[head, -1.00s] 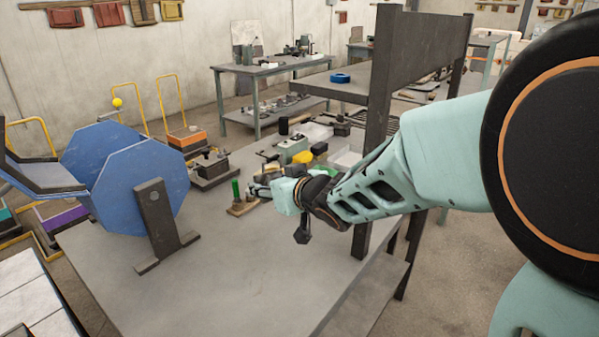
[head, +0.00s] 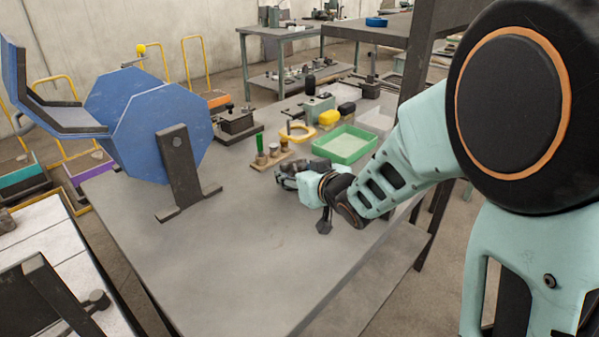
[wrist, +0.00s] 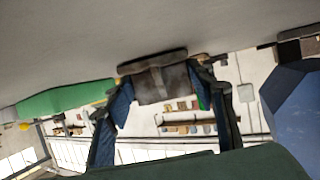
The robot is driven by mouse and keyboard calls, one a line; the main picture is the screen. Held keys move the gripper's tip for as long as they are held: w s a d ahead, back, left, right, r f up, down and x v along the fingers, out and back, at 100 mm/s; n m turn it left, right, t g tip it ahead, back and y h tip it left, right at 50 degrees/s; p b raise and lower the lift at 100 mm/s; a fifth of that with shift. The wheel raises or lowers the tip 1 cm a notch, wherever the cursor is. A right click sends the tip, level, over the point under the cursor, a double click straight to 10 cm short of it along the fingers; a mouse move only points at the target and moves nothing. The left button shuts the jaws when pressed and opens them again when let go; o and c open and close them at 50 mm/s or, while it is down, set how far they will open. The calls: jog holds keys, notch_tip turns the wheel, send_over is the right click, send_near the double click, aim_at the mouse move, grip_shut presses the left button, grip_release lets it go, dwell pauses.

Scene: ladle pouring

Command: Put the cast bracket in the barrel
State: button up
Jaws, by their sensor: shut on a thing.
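The cast bracket (wrist: 160,82) shows in the wrist view as a dark brown-grey block between the two fingertips. My gripper (wrist: 163,88) is shut on it; in the head view my gripper (head: 285,176) is low over the grey table, and the bracket is hard to make out there. The barrel (head: 160,130) is a blue many-sided drum on a dark stand, left of my gripper with a clear gap. Its open flap-like chute (head: 60,120) faces left. A blue faceted shape at the right edge of the wrist view looks like the barrel (wrist: 298,105).
A wooden stand with a green rod (head: 268,158) and a green tray (head: 345,145) are behind my gripper. A dark post of a raised shelf (head: 418,60) stands at the right. The table (head: 235,250) is bare in front of the barrel.

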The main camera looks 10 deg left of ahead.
jog(key=shift+f, duration=0.2)
jog(key=o, duration=1.2)
jog(key=shift+r, duration=0.1)
jog(key=shift+o, duration=0.2)
jog(key=shift+r, duration=0.1)
